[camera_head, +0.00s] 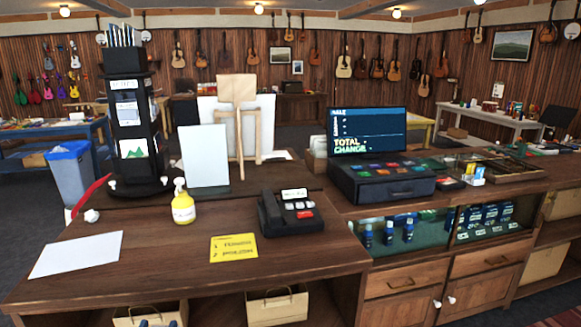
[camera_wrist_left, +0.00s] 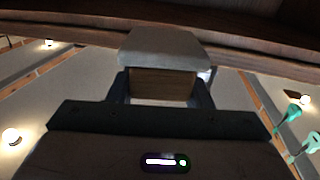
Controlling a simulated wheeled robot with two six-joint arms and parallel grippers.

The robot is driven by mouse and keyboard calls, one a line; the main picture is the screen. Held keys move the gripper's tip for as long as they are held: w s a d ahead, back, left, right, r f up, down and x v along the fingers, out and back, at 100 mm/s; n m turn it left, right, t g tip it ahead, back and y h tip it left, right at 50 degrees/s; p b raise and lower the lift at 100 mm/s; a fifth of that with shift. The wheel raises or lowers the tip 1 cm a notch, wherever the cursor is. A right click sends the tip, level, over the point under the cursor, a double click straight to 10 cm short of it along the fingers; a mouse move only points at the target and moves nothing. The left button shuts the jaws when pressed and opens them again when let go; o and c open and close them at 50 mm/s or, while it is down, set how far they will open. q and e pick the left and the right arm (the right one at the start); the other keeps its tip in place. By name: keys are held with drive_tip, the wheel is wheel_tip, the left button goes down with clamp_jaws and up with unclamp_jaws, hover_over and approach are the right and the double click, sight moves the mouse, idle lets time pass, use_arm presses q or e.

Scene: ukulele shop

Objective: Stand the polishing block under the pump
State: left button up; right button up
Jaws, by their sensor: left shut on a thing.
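My left gripper (camera_wrist_left: 160,90) is shut on the polishing block (camera_wrist_left: 160,48), a wooden block with a pale grey pad, as the left wrist view shows. In the head view, two small dark blue tips at the bottom edge appear to be this gripper (camera_head: 158,322), low in front of the counter; the block cannot be made out there. The pump bottle (camera_head: 183,208), yellow with a pale nozzle, stands upright on the counter, apart from the gripper. My right gripper is not in view.
The counter (camera_head: 160,270) holds a white sheet (camera_head: 77,254), a yellow note (camera_head: 234,247), a card terminal (camera_head: 287,212), a white standing panel (camera_head: 206,158) and a black rack (camera_head: 135,130). A cash register (camera_head: 380,180) stands right. The counter's front middle is clear. Paper bags (camera_head: 277,306) sit below.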

use_arm(q)
drive_tip(key=d+h, duration=0.1)
drive_tip(key=d, duration=0.6)
drive_tip(key=s+f, duration=0.5)
drive_tip(key=f, duration=0.1)
drive_tip(key=shift+s+a+f+m, duration=0.15)
drive_tip(key=shift+s+m, duration=0.1)
drive_tip(key=shift+m, duration=0.05)
drive_tip(key=shift+w, duration=0.1)
drive_tip(key=w+a+r, duration=0.1)
drive_tip(key=a, duration=0.1)
drive_tip(key=w+a+r, duration=0.1)
drive_tip(key=a+r, duration=0.1)
drive_tip(key=a, duration=0.1)
drive_tip(key=w+a+r, duration=0.1)
drive_tip(key=w+a, duration=0.1)
drive_tip(key=a, duration=0.1)
drive_tip(key=shift+w+a+r, duration=0.1)
drive_tip(key=shift+a+r, duration=0.05)
drive_tip(key=shift+a, duration=0.05)
drive_tip(key=w+a+r+n+y, duration=0.1)
drive_tip(key=a+r+n+y, duration=0.2)
drive_tip(key=a+r, duration=0.5)
drive_tip(key=shift+w+a+r+g+y, duration=0.35)
drive_tip(key=shift+a+y, duration=0.1)
drive_tip(key=shift+y, duration=0.35)
